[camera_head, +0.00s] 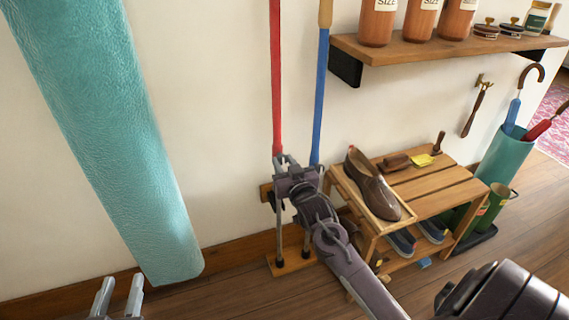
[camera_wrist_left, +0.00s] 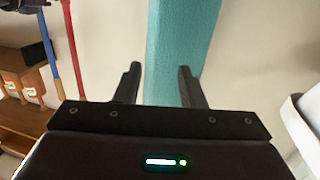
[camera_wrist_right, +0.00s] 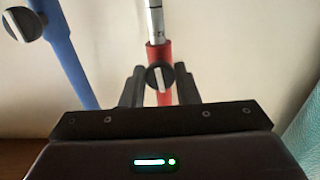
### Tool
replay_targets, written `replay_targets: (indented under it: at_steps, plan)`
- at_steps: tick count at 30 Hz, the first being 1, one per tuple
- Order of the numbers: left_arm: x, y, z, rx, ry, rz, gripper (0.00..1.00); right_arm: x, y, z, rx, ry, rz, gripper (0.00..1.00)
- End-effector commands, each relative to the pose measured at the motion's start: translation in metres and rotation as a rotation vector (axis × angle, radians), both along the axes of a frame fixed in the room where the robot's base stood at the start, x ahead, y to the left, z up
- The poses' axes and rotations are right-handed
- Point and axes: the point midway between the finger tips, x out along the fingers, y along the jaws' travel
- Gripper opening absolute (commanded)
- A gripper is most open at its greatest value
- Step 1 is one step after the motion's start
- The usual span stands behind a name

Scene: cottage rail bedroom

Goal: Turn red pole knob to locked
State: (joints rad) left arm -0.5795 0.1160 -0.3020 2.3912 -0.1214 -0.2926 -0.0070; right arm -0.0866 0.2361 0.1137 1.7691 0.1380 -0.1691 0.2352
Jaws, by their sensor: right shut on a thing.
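The red pole (camera_head: 276,75) stands upright against the wall in the head view. In the right wrist view, which is upside down, the red pole (camera_wrist_right: 162,53) meets a silver section, and its round black knob (camera_wrist_right: 154,77) with a white stripe shows just below that join. The stripe runs nearly along the pole, slightly tilted. My right gripper (camera_wrist_right: 159,80) has a finger on each side of the knob and is shut on it. In the head view my right gripper (camera_head: 285,162) hides the knob. My left gripper (camera_head: 120,287) is open and empty at the lower left.
A blue pole (camera_head: 320,95) stands close to the red one; its black knob (camera_wrist_right: 21,24) shows in the right wrist view. A teal padded column (camera_head: 115,140) hangs at left. A wooden shoe rack (camera_head: 440,188) stands right of my right arm, below a wall shelf (camera_head: 440,49).

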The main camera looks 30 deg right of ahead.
Motion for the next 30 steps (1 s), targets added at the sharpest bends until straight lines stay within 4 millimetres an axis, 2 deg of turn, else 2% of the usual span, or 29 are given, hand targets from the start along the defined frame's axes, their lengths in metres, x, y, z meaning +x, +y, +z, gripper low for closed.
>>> replay_targets:
  at_steps: [6,12,17,26,27,30]
  plan:
    - [-0.019,0.001,-0.061,0.106,0.266,-0.015,0.36,0.000,0.000,0.002,0.059,-0.013,0.000,0.05]
    - [-0.043,0.006,-0.103,0.186,0.460,-0.030,0.36,0.000,0.000,0.001,0.105,-0.023,-0.001,0.05]
    - [-0.052,0.008,-0.117,0.211,0.523,-0.035,0.36,0.000,0.000,0.000,0.120,-0.029,-0.001,0.05]
    - [-0.052,0.008,-0.118,0.213,0.526,-0.035,0.36,0.000,0.000,0.000,0.121,-0.029,0.000,0.05]
    - [-0.052,0.008,-0.118,0.213,0.526,-0.036,0.36,0.000,0.000,0.000,0.121,-0.029,0.000,0.33]
    - [-0.052,0.008,-0.118,0.213,0.525,-0.036,0.36,0.000,0.000,0.000,0.121,-0.029,0.000,0.46]
